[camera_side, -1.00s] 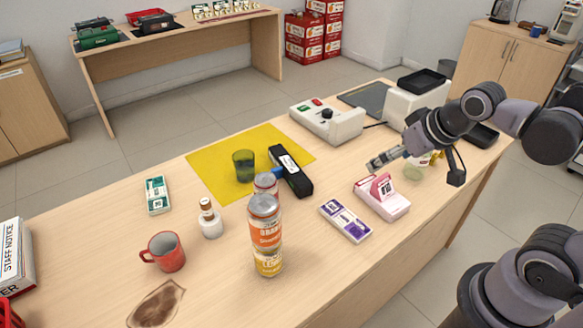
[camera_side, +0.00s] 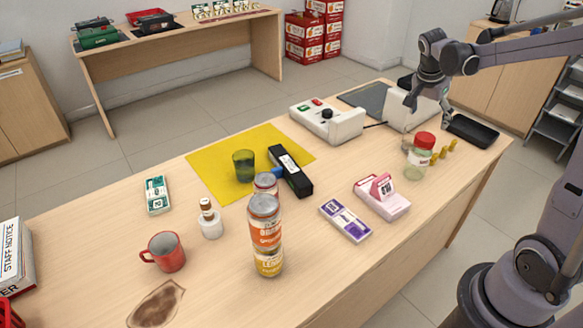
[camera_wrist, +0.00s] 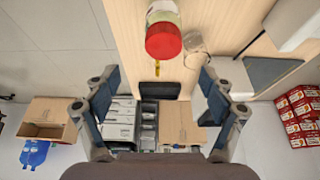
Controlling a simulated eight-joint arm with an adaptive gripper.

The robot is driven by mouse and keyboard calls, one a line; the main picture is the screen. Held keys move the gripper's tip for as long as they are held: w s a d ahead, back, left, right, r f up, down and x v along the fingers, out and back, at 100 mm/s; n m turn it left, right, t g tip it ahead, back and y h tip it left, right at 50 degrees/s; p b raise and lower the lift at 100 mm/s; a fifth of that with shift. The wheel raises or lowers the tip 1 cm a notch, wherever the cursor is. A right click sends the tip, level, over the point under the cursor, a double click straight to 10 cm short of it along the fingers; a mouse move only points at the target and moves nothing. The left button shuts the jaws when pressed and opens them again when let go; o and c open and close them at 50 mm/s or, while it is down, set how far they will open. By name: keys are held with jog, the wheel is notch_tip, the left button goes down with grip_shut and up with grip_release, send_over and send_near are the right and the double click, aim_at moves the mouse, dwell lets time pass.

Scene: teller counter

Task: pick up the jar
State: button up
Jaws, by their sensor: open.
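The jar (camera_side: 420,156) is clear with a red lid and a pale label. It stands upright on the counter towards the right end in the side view. In the wrist view its red lid (camera_wrist: 162,41) and part of its body (camera_wrist: 163,12) show at the top centre, ahead of the fingers. My gripper (camera_side: 428,110) is open and empty, above and behind the jar, not touching it. In the wrist view the two fingers of my gripper (camera_wrist: 160,88) are spread wide with nothing between them.
Coin stacks (camera_side: 443,152) stand close to the jar's right, and a black tray (camera_side: 473,131) lies beyond. A white device (camera_side: 327,122) stands to the left. Stacked cans (camera_side: 266,235) stand at the counter's middle.

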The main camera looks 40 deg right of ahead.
aim_at(426, 137)
jog(key=x, duration=0.5)
jog(key=shift+d+f, duration=0.1)
jog(key=shift+w+x, duration=0.15)
jog(key=shift+x, duration=1.2)
jog(key=shift+w+x, duration=0.15)
jog(key=shift+x, duration=1.25)
jog(key=shift+c, duration=0.3)
grip_shut()
jog(key=shift+r, duration=0.2)
